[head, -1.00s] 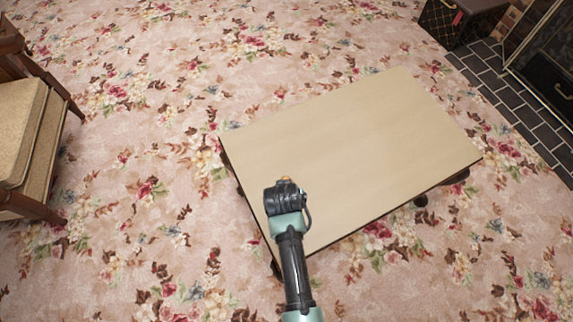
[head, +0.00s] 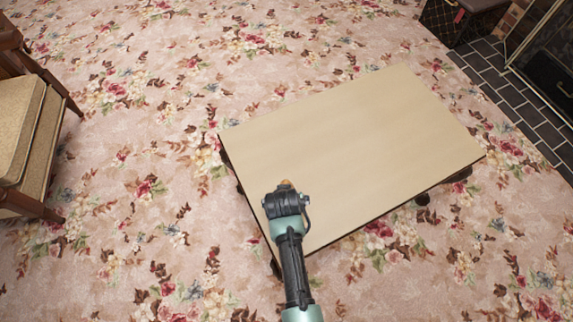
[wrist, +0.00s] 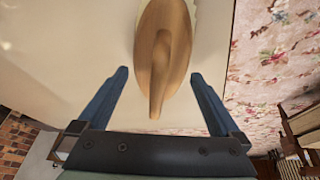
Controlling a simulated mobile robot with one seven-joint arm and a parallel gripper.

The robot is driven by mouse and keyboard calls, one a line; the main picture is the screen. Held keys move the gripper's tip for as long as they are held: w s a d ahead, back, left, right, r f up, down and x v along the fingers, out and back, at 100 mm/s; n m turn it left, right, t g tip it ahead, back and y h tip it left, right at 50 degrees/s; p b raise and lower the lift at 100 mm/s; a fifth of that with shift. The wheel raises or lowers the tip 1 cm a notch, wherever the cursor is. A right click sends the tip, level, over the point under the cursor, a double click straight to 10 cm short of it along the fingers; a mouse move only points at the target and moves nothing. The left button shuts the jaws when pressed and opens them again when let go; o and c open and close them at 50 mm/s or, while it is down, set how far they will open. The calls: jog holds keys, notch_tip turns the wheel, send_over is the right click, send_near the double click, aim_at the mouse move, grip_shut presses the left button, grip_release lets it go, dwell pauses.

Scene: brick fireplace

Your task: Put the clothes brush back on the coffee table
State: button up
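The clothes brush (wrist: 163,48) is brown wood with an oval body, a narrow handle towards my gripper and a little pale bristle at its edges. In the wrist view it lies between the two blue fingers of my gripper (wrist: 158,73), with a small gap on each side. My gripper is open. I cannot tell whether the brush rests on the coffee table. The tan coffee table (head: 350,150) is bare where seen in the head view. My arm is over its near left part and hides the fingers; a small orange-brown bit, perhaps the brush, shows beyond the wrist.
A wooden chair with tan cushions (head: 25,140) stands at the left. A dark patterned case (head: 455,22) and dark hearth tiles (head: 510,95) are at the upper right. Floral carpet (head: 130,200) surrounds the table and is mostly clear.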

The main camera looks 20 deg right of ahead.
jog(key=p+v, duration=0.5)
jog(key=v, duration=0.7)
jog(key=w+a+r+n+t, duration=0.1)
jog(key=w+r+t, duration=0.4)
jog(key=r, duration=0.6)
jog(key=w+a+r+t, duration=0.1)
jog(key=w+r+t, duration=0.1)
jog(key=w+r, duration=0.7)
jog(key=w+a+r+n+t, duration=0.1)
jog(key=w+r+t, duration=0.25)
jog(key=r, duration=1.05)
jog(key=s+a+r+t, duration=0.1)
jog(key=a+r+t, duration=0.15)
jog(key=r, duration=0.55)
jog(key=s+a+r+n+t, duration=0.1)
jog(key=s+r+t, duration=0.15)
jog(key=r, duration=0.55)
jog(key=a+r+t, duration=0.1)
jog(key=r+t, duration=0.2)
jog(key=r, duration=0.5)
jog(key=s+a+r+t+y, duration=0.1)
jog(key=s+r+t, duration=0.1)
jog(key=s+r, duration=0.3)
jog(key=s+a+r+n+t+y, duration=0.1)
jog(key=s+a+r+t, duration=0.1)
jog(key=s+r, duration=0.4)
notch_tip(320, 180, up, 3)
jog(key=shift+r+t, duration=0.15)
jog(key=shift+t, duration=0.4)
